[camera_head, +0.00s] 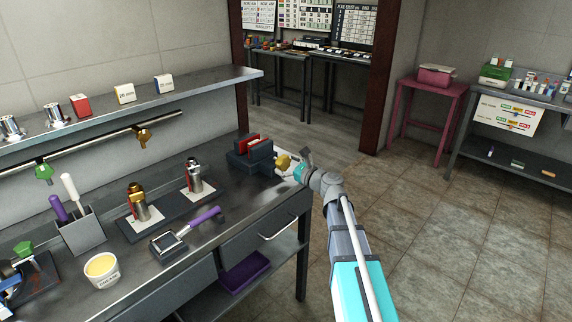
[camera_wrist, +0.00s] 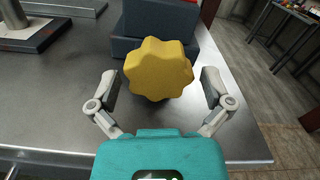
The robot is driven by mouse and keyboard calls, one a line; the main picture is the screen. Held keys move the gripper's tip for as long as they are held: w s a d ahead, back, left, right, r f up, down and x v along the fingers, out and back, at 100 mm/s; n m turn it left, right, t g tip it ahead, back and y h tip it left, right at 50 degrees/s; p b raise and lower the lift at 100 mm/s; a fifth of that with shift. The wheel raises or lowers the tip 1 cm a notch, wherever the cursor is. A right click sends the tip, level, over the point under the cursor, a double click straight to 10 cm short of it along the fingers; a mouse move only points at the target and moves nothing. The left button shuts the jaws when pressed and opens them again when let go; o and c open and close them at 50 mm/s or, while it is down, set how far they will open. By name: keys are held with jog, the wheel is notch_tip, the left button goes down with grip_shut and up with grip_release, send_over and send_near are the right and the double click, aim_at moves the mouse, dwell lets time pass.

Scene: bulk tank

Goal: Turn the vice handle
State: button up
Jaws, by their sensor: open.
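The vice (camera_head: 250,154) is a dark grey block with red jaw faces near the far right end of the metal bench. Its handle (camera_head: 283,162) is a yellow lobed knob on the side facing my arm. In the wrist view the yellow handle (camera_wrist: 158,69) fills the middle, with the dark vice body (camera_wrist: 160,20) behind it. My gripper (camera_wrist: 160,88) is open, with one finger on each side of the handle and a visible gap at both sides. In the head view my gripper (camera_head: 303,166) is at the handle, at the bench's right edge.
The bench (camera_head: 235,205) also holds a purple-handled tool (camera_head: 200,220), metal fittings on dark mats (camera_head: 150,212), a white tub (camera_head: 102,270) and a grey holder (camera_head: 82,232). A shelf (camera_head: 200,88) runs above. The floor (camera_head: 440,220) to the right is clear.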

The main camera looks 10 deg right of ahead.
jog(key=v, duration=1.1)
jog(key=shift+s+d, duration=0.2)
jog(key=shift+s, duration=0.05)
jog(key=shift+a+f, duration=0.1)
jog(key=shift+a, duration=0.05)
jog(key=c, duration=0.4)
jog(key=s+a+f+n+g+h, duration=0.3)
jog(key=s+a+f+n+g, duration=0.65)
jog(key=f+n, duration=0.4)
jog(key=shift+s+d+f+n+g+h, duration=0.45)
jog(key=shift+s+f+n+g+h, duration=0.4)
jog(key=shift+s+n+h, duration=0.95)
jog(key=shift+s+d+f+n+g+h, duration=0.65)
jog(key=shift+s+n, duration=0.7)
jog(key=shift+n, duration=1.1)
jog(key=shift+s+d+f+n+g+h, duration=0.3)
jog(key=shift+s+f+n+g+h, duration=0.7)
jog(key=shift+s+n+h, duration=0.8)
